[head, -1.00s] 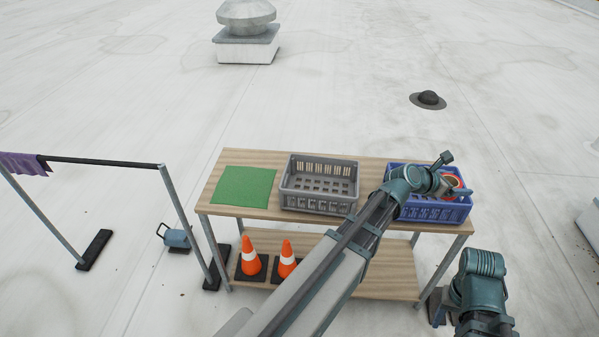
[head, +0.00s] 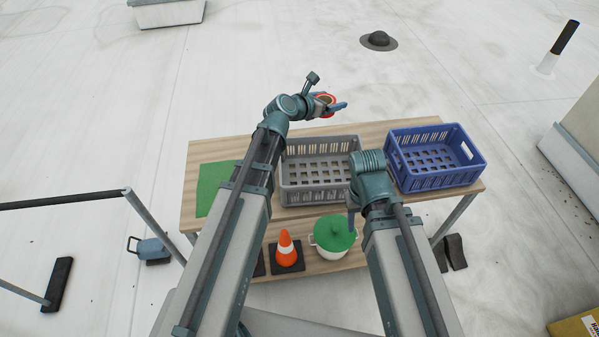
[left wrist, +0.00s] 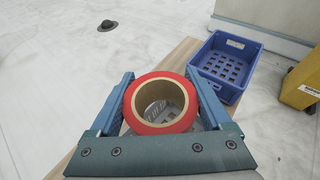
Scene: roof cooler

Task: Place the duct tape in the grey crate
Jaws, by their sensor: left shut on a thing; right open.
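The duct tape is a red roll (head: 331,98) with a tan core. My left gripper (head: 335,104) is shut on it and holds it up beyond the far edge of the grey crate in the head view. In the left wrist view the roll (left wrist: 160,128) sits between both blue fingers (left wrist: 160,80). The grey crate (head: 318,196) stands empty on the wooden table. Grey slats show through the roll's hole in the left wrist view. My right gripper (head: 351,221) is open at the table's near edge, right of the grey crate, mostly hidden by its own wrist.
An empty blue crate (head: 437,181) stands at the table's right end, also in the left wrist view (left wrist: 227,66). A green mat (head: 211,187) lies at the left. A cone (head: 286,249) and a green-lidded pot (head: 333,240) stand on the lower shelf.

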